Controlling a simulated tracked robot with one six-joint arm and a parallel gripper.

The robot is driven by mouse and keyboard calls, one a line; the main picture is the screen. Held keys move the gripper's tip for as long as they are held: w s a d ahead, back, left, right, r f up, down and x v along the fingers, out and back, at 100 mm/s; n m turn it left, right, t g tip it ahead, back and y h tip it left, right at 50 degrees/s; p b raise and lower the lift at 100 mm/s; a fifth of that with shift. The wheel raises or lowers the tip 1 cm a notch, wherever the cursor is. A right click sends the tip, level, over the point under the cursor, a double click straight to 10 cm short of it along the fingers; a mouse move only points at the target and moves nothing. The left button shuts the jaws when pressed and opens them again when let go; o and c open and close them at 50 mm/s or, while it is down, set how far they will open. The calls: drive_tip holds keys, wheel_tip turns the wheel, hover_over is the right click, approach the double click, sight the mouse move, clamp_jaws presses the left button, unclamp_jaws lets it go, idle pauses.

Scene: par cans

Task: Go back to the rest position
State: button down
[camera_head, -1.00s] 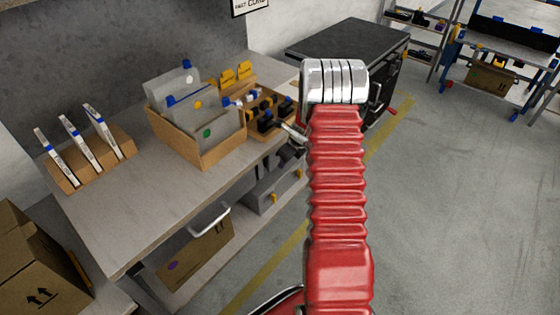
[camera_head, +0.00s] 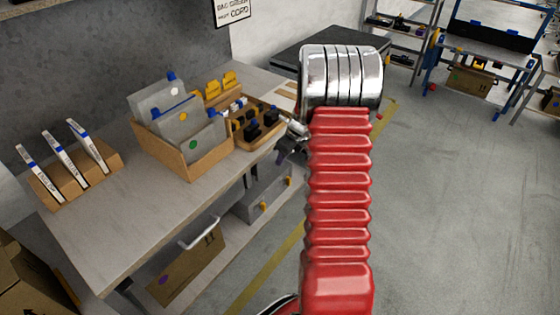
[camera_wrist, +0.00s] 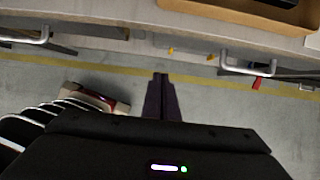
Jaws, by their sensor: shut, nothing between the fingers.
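My gripper (camera_wrist: 161,78) shows in the wrist view as two dark fingers pressed together, with nothing between them. It points over the grey floor, close to the front edge of the workbench. In the head view my gripper (camera_head: 283,155) is a small dark shape, partly hidden behind my red arm, just off the bench's front edge. The workbench (camera_head: 120,220) stands on the left, with a cardboard bin of grey folders (camera_head: 190,165) and a tray of black parts (camera_head: 245,145) near my gripper.
A rack of white binders (camera_head: 75,180) stands at the bench's left end. Below the bench are a cardboard box (camera_head: 190,268) and a grey drawer box (camera_head: 262,203). A black-topped cabinet (camera_head: 285,52) is behind. Open floor (camera_head: 460,200) lies to the right.

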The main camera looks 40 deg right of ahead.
idle(0.5)
drive_tip(key=s+a+r+n+g+y, duration=0.1)
drive_tip(key=s+a+n+g, duration=0.1)
drive_tip(key=s+a+n, duration=0.75)
drive_tip(key=s+a+r+n+t+h, duration=0.1)
drive_tip(key=s+a+r+n, duration=0.7)
drive_tip(key=a+r+n, duration=0.3)
drive_tip(key=s+a+r+n+t+h, duration=0.1)
drive_tip(key=s+a+r+n+t, duration=0.1)
drive_tip(key=s+a+r+n, duration=0.6)
drive_tip(key=a+r+n, duration=0.4)
drive_tip(key=r, duration=0.1)
drive_tip(key=shift+s+a+r+t, duration=0.15)
drive_tip(key=shift+a+t, duration=0.15)
drive_tip(key=shift+a, duration=0.05)
drive_tip(key=shift+a+n, duration=0.1)
drive_tip(key=shift+n, duration=0.15)
